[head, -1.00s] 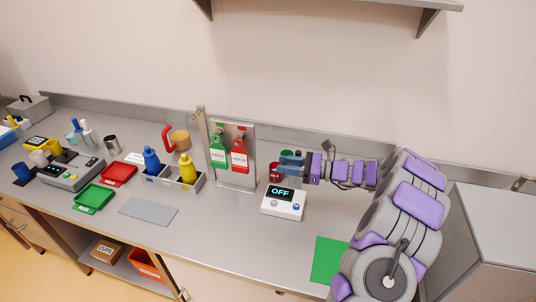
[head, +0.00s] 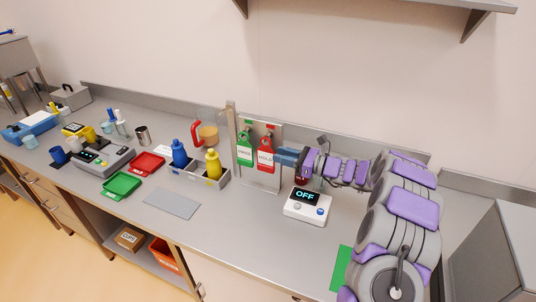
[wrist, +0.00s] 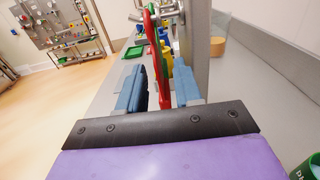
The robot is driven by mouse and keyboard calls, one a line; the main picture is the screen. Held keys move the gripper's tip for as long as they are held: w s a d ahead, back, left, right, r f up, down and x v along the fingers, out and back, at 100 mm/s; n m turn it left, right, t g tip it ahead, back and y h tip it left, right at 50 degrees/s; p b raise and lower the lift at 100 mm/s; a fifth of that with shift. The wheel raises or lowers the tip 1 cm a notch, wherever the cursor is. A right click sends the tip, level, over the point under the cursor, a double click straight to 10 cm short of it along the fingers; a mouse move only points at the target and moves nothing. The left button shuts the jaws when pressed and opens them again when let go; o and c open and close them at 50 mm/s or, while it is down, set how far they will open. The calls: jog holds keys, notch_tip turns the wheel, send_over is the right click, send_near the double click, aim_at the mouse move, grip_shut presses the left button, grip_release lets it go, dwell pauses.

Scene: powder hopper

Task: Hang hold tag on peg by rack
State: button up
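The red HOLD tag (head: 265,159) hangs upright on the metal tag rack (head: 262,185), right of a green tag (head: 245,152). My gripper (head: 280,157) reaches in from the right at the HOLD tag's height, its blue fingers at the tag's right edge. In the wrist view the red tag (wrist: 161,85) shows edge-on between the two blue fingers of my gripper (wrist: 160,90). A gap shows on the left finger's side; the right finger is very close to the tag. The fingers are apart. I cannot make out a separate free peg.
A white device reading OFF (head: 306,206) stands below my arm. A dark red container (head: 301,178) is close behind it. Left of the rack are a bottle caddy (head: 205,182) with blue and yellow bottles, and a grey mat (head: 172,203). The counter front is mostly clear.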

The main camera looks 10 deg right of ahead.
aim_at(266, 149)
jog(key=x, duration=0.3)
jog(key=b+x, duration=0.1)
jog(key=x, duration=0.2)
jog(key=shift+s+a, duration=0.1)
jog(key=shift+a, duration=0.3)
jog(key=shift+d, duration=0.35)
jog(key=shift+c, duration=0.6)
jog(key=shift+a, duration=0.25)
grip_shut()
jog(key=shift+d+r, duration=0.15)
jog(key=shift+r+p, duration=0.55)
jog(key=shift+p, duration=0.25)
jog(key=s+a+b, duration=0.2)
jog(key=s+a, duration=0.2)
jog(key=s, duration=0.2)
jog(key=shift+s+a, duration=0.15)
